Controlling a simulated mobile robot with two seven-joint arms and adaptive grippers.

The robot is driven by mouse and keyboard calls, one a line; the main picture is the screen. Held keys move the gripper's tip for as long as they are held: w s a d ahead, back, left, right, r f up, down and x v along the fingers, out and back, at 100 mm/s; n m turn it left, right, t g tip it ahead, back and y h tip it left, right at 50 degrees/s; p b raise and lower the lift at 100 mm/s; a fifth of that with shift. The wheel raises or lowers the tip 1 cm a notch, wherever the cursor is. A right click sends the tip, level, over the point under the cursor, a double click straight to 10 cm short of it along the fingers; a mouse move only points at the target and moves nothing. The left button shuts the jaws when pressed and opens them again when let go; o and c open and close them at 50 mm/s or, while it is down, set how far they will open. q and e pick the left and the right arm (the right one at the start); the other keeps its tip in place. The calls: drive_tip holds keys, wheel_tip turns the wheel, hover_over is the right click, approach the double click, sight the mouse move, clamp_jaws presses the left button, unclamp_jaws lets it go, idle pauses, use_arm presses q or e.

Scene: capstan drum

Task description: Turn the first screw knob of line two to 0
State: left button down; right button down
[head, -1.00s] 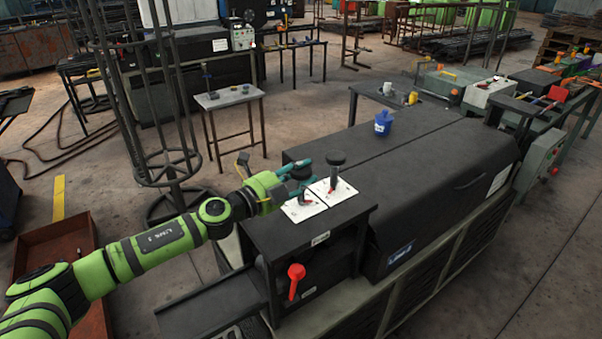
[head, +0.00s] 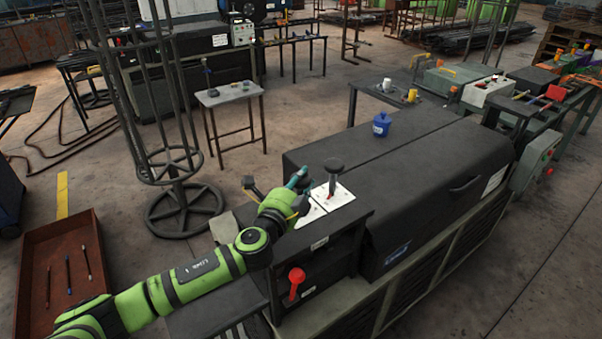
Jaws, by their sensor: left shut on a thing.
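My left gripper (head: 298,184) reaches in from the left with teal fingers, over the near-left end of the black machine (head: 430,175). It is shut on the first screw knob, which my gripper and wrist hide almost fully. The first white dial plate (head: 313,214) shows only in part past my wrist, so its marks cannot be read. The second screw knob (head: 334,165) stands upright with a black top on its own white plate (head: 341,195), just right of my fingers. My right gripper is not in view.
A red knob lever (head: 296,280) sticks out below the dial shelf. A blue pot (head: 382,126) stands on the machine top. A round wire rack (head: 183,208) stands behind my left arm. A rust-red tray (head: 85,245) with rods lies on the floor at left.

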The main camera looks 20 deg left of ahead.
use_arm(q)
drive_tip(key=n+y, duration=0.2)
drive_tip(key=shift+s+d+f+y, duration=0.1)
drive_tip(key=shift+d+f+y, duration=0.1)
drive_tip(key=shift+f+y, duration=0.2)
drive_tip(key=n+y+b, duration=0.1)
drive_tip(key=y, duration=0.1)
drive_tip(key=n+g+y+b, duration=0.1)
drive_tip(key=y, duration=0.1)
drive_tip(key=shift+f+n, duration=0.1)
drive_tip(key=shift+n, duration=0.2)
drive_tip(key=n+g+y+b, duration=0.4)
drive_tip(key=y+b, duration=0.1)
drive_tip(key=n+g+y+b, duration=0.4)
drive_tip(key=y+b, duration=0.1)
drive_tip(key=b, duration=0.1)
drive_tip(key=shift+a+n, duration=0.1)
drive_tip(key=shift+n, duration=0.2)
drive_tip(key=shift+n+g+y+b, duration=0.95)
drive_tip(key=shift+g+b, duration=0.55)
drive_tip(key=shift+b, duration=0.25)
drive_tip(key=shift+a, duration=0.1)
drive_tip(key=c, duration=0.9)
unclamp_jaws()
drive_tip(key=shift+r, duration=0.3)
